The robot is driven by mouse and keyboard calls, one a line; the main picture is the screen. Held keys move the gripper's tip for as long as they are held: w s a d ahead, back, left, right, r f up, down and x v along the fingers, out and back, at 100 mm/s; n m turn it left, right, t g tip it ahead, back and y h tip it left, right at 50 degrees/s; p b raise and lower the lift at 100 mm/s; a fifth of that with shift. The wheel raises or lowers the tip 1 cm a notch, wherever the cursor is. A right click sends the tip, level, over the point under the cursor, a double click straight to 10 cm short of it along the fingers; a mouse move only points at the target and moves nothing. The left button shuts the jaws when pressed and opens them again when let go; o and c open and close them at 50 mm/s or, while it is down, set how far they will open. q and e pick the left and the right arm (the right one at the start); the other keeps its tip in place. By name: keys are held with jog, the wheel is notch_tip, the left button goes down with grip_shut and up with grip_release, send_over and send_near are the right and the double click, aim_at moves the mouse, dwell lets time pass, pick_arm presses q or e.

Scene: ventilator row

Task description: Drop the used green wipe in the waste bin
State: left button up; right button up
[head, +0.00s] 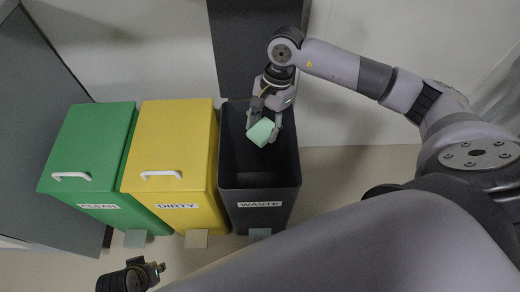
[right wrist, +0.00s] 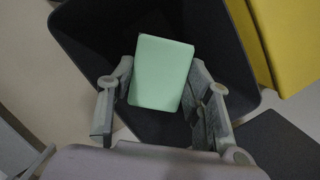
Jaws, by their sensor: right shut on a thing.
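The green wipe (head: 261,132) is a pale green block-like piece held between the fingers of my right gripper (head: 264,122). In the right wrist view the wipe (right wrist: 161,72) sits between both fingers of the right gripper (right wrist: 160,100), with the dark bin interior behind it. The waste bin (head: 260,205) is dark grey, labelled WASTE, with its lid (head: 250,50) raised at the back. The gripper and wipe are over its opening; their exact height above the rim is hard to tell. My left gripper (head: 150,272) is at the bottom left, partly in view, away from the bins.
A yellow bin (head: 172,150) labelled DIRTY stands left of the waste bin, closed. A green bin (head: 90,150) labelled CLEAN stands further left, closed. Each has a white handle and a front pedal.

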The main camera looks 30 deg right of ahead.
jog(key=o, duration=1.2)
jog(key=v, duration=1.2)
jog(key=shift+d, duration=0.1)
